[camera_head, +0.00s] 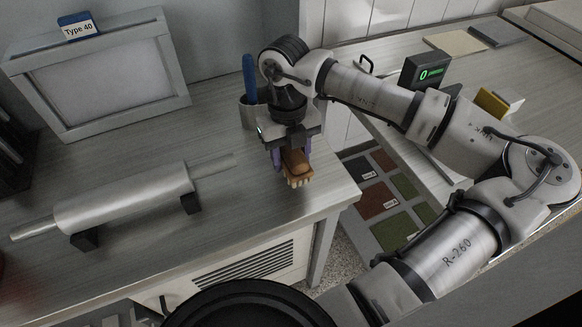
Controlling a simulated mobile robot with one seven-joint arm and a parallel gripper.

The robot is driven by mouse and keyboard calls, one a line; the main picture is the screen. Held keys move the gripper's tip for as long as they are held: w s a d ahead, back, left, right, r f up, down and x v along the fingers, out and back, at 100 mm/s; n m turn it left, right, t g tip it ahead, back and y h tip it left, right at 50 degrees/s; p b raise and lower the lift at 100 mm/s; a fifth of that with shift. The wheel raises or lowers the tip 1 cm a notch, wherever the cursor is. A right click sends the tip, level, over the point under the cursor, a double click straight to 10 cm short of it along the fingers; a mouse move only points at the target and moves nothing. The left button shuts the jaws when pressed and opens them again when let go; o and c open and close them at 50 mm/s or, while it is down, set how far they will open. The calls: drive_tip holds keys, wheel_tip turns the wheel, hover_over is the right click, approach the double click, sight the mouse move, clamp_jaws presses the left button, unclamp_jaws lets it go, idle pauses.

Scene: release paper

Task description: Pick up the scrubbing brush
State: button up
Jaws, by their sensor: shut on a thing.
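The scrubbing brush (295,164) has an orange-brown body and pale bristles pointing down. It is between the fingers of my gripper (289,160), near the right end of the counter. My gripper points down and is shut on the brush, with its purple fingers on either side. The fingers hide part of the brush's sides. I cannot tell whether the bristles touch the counter (250,205) or hang just above it.
A metal rolling pin (125,200) lies on dark supports to the left. A framed screen (105,85) with a "Type 40" label stands at the back left. A grey cup (252,112) holding a blue-handled tool (249,75) is right behind my gripper. The counter's right edge is close.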

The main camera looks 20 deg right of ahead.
wheel_tip(320, 180, up, 15)
drive_tip(key=b, duration=0.2)
drive_tip(key=shift+r, duration=0.1)
drive_tip(key=o, duration=0.4)
drive_tip(key=shift+c, duration=1.2)
drive_tip(key=shift+a, duration=0.1)
